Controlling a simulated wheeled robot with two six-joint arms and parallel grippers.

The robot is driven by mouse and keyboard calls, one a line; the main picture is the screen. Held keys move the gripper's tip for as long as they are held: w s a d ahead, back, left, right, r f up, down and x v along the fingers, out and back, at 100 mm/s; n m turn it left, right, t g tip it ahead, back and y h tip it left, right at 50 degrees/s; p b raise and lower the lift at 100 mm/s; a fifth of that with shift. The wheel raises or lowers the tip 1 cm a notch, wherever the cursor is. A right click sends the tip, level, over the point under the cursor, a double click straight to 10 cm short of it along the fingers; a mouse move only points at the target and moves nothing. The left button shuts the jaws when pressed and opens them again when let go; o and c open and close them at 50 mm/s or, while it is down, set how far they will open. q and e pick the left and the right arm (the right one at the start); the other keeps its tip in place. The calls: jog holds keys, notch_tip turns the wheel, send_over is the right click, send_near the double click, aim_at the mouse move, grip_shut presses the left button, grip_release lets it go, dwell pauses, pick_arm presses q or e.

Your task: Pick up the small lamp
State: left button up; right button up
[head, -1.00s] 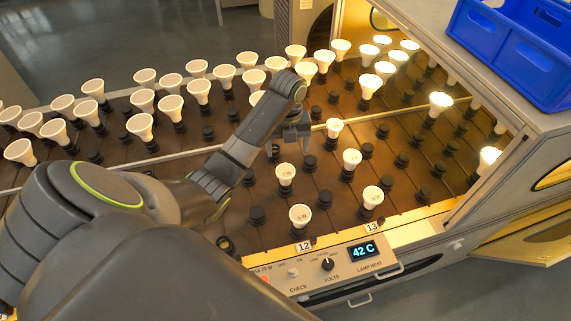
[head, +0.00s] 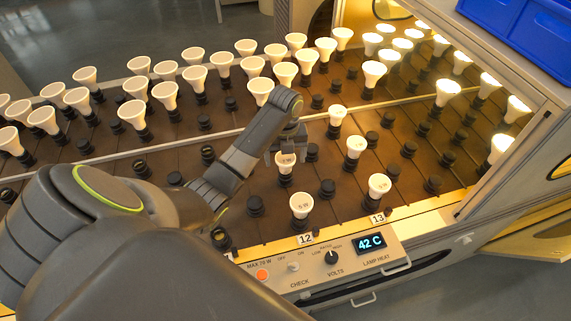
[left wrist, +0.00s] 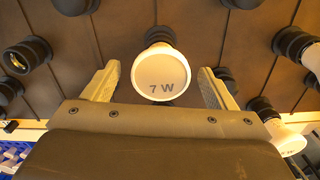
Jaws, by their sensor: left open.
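My left gripper (head: 287,150) is open, just above and behind a small white lamp (head: 285,165) that stands upright in a black socket. In the left wrist view the lamp's round face (left wrist: 160,76), marked "7 W", lies between the two spread fingers, and no contact shows. Other small lamps stand nearby: one in front (head: 301,204), and others to the right (head: 355,147), (head: 379,185) and (head: 337,115). My right gripper is not in view.
Larger lamps (head: 194,77) fill the sockets at left and back; those at the back right (head: 447,91) are lit. Empty black sockets (head: 326,188) stand between the small lamps. A front panel (head: 330,257) reads 42 C. A blue crate (head: 520,35) sits top right.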

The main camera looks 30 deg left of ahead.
pick_arm(q)
jog(key=shift+f, duration=0.65)
jog(key=c, duration=1.1)
jog(key=shift+r, duration=0.15)
jog(key=shift+w+r, duration=0.1)
jog(key=shift+r, duration=0.25)
notch_tip(320, 180, up, 4)
jog(key=shift+f, duration=0.2)
notch_tip(320, 180, up, 4)
jog(key=p, duration=0.3)
jog(key=shift+f+p, duration=0.1)
jog(key=shift+p, duration=0.2)
jog(key=shift+r+p, duration=0.85)
jog(key=shift+p, duration=0.05)
